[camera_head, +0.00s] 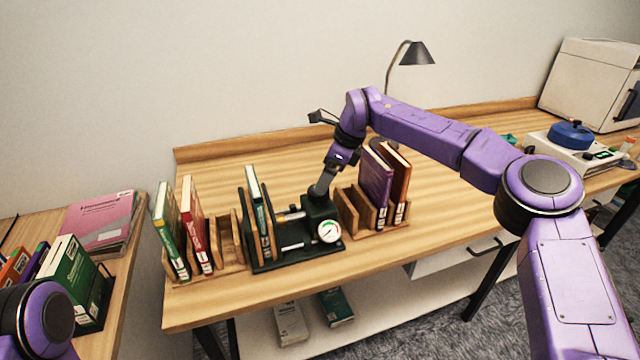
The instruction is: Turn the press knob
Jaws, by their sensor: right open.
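The dark green press (296,256) stands on the wooden table, with a round white gauge (329,231) on its front right. A green book (258,205) stands upright in the press's left part. My right gripper (319,193) points down at the top of the press's right block, just above and behind the gauge. It is open, though its fingers show small and close together. The press knob is not clearly visible; the gripper seems to cover that spot. I cannot tell whether the fingers touch it. My left gripper is out of view; only part of my left arm shows at the lower left.
Wooden book racks flank the press: the left rack (228,246) holds upright books, and the right rack (347,208) holds a purple book (375,178) and a brown one (397,172) close to my right gripper. A black desk lamp (416,53) stands behind.

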